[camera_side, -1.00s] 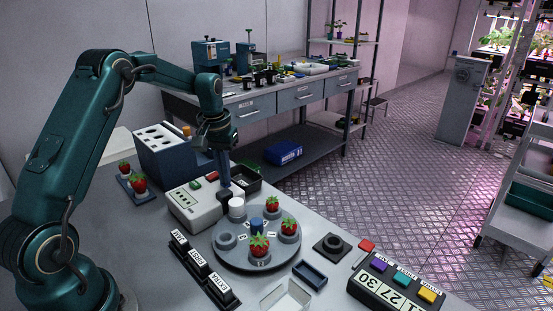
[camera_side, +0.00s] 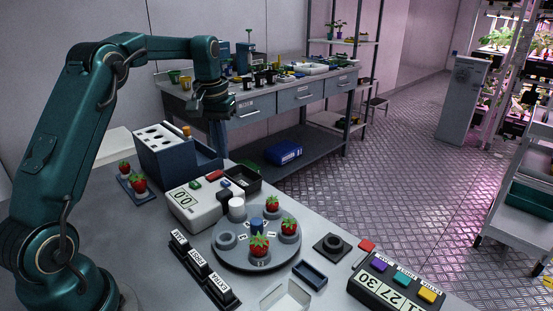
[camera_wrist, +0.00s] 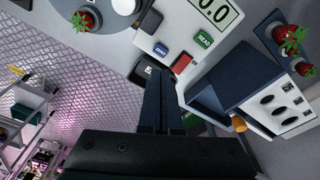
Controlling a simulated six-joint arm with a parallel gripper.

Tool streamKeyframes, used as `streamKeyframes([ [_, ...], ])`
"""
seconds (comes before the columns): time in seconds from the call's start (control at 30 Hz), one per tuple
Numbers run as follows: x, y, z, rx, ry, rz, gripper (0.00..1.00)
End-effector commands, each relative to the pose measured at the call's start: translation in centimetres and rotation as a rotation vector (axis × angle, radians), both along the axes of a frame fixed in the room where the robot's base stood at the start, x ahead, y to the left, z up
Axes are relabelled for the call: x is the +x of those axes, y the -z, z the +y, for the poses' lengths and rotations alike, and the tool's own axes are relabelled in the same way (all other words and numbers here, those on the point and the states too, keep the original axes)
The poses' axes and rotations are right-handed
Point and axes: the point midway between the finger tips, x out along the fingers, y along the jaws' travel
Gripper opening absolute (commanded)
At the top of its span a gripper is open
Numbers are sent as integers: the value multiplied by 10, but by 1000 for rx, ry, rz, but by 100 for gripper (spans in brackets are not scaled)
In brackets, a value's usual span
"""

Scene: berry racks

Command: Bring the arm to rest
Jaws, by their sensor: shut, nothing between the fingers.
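My arm is raised over the back of the grey table, and my gripper (camera_side: 219,138) hangs pointing down, above and behind the white reader box (camera_side: 193,205). In the wrist view the two dark fingers of my gripper (camera_wrist: 161,72) lie together with nothing between them. The reader box also shows there (camera_wrist: 185,30), with a display, a green READ button (camera_wrist: 204,39) and a red button (camera_wrist: 183,62). My gripper touches nothing that I can see.
A grey turntable (camera_side: 275,262) carries several strawberries. A blue rack (camera_side: 160,168) with holes stands left of the reader, beside a small tray with strawberries (camera_side: 138,182). A dark open bin (camera_side: 243,180) is behind the reader. A labelled button panel (camera_side: 395,290) sits at the front right.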

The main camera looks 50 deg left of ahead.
Motion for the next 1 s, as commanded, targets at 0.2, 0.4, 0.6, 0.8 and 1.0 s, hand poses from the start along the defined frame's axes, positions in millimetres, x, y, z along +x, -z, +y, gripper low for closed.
streamKeyframes([
  [0.2, 0, -11, 0, 0, 0, -1, 0],
  [0.4, 0, -12, 0, 0, 0, 0, 0],
  [0.6, 4, -24, -8, 15, 24, -30, 0],
  [0.8, -7, -74, -49, 55, 115, -123, 0],
  [1.0, -44, -106, -99, 81, 229, -206, 0],
])
